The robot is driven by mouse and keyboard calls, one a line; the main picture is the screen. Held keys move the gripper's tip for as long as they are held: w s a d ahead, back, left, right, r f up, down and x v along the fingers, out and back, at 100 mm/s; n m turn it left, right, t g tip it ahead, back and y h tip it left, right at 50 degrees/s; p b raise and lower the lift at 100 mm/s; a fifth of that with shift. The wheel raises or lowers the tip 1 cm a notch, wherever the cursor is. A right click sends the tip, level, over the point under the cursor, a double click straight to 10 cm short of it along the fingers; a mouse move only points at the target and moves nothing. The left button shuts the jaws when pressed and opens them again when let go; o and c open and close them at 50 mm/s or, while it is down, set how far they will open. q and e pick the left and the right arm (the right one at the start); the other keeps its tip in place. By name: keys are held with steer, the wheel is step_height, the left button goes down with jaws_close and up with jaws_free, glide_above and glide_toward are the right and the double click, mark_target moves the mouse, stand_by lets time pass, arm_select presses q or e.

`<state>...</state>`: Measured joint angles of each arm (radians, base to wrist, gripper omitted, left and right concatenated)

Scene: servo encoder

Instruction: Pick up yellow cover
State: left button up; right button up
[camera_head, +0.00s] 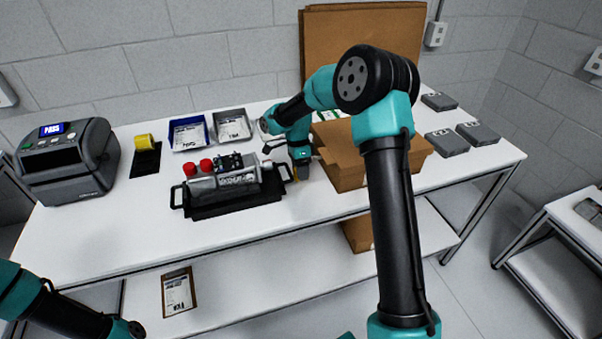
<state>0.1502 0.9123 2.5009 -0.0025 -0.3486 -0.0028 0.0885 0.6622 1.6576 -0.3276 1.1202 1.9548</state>
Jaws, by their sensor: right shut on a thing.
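My right gripper (299,168) points down at the table to the right of the servo unit. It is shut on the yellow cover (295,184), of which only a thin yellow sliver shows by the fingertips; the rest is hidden. I cannot tell whether it touches the table. The grey servo unit (228,181) with two red caps sits on a black tray (238,209) with side handles, just left of the gripper. My left arm shows at the lower left; its gripper is out of view.
A yellow roll-like piece (144,141) sits on a black mat beside a label printer (68,160). A blue bin (188,132) and grey bin (233,125) stand behind the tray. An open cardboard box (345,165) is close right of my gripper. The table's front left is clear.

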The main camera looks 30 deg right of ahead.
step_height(320, 180, up, 9)
stand_by(0.3)
steer(key=shift+r, duration=0.1)
stand_by(0.4)
steer(key=a+r, duration=0.1)
steer(key=w+a+r, duration=0.1)
steer(key=r, duration=0.1)
steer(key=shift+n+t, duration=0.3)
steer(key=shift+f, duration=0.2)
steer(key=a+f, duration=0.4)
steer(key=f, duration=0.1)
steer(key=shift+w+f, duration=0.35)
steer(key=shift+w, duration=0.1)
stand_by(0.5)
steer(key=shift+w+a, duration=0.2)
steer(key=shift+a, duration=0.95)
stand_by(3.4)
